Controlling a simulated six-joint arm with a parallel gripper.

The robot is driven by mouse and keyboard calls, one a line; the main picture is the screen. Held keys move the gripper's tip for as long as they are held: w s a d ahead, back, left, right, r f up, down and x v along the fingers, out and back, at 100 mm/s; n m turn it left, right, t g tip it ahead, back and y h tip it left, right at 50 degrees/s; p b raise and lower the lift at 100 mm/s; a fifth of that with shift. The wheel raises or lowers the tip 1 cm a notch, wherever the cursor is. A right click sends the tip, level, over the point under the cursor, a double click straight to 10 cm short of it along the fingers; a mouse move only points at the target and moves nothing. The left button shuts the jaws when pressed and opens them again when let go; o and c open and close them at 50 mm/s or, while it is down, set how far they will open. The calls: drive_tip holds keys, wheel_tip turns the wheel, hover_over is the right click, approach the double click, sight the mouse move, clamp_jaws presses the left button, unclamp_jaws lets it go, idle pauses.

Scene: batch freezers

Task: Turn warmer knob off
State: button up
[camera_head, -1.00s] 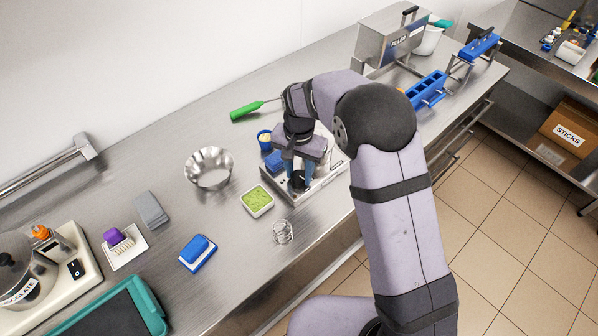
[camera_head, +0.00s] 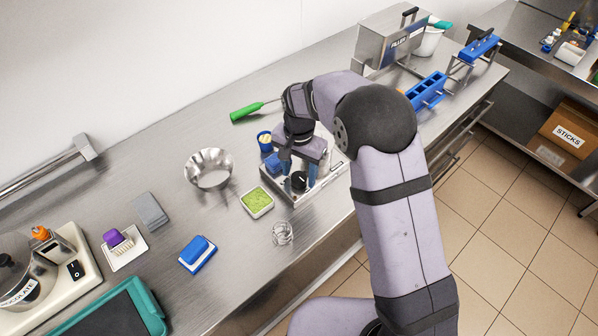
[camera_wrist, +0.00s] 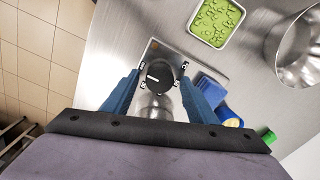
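The warmer knob (camera_head: 299,180) is a round black dial on the front of the steel warmer (camera_head: 333,176). In the wrist view the knob (camera_wrist: 160,76) shows a short white pointer line toward its left side. Small marks surround it, too small to read. My gripper (camera_head: 298,178) points down over the knob. Its two blue fingers stand on either side of the knob, and the wrist view shows the gripper (camera_wrist: 160,80) with a gap on both sides. It is open and holds nothing. How far the fingertips are above the panel is unclear.
A green-handled tool (camera_head: 247,111) lies behind.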

sight(299, 176)
drive_tip(key=shift+r, duration=0.1)
drive_tip(key=shift+r+b, duration=1.25)
drive_tip(key=shift+r, duration=2.35)
drive_tip(key=s+d+f+n, duration=0.2)
drive_tip(key=s+d, duration=0.7)
drive_tip(key=s, duration=0.1)
drive_tip(key=s+d+f+n, duration=0.2)
drive_tip(key=s+d+n, duration=0.1)
drive_tip(key=s+d, duration=0.6)
drive_tip(key=s, duration=0.2)
drive_tip(key=shift+s+d+f, duration=0.15)
drive_tip(key=shift+s+d, duration=0.1)
drive_tip(key=shift+s, duration=0.05)
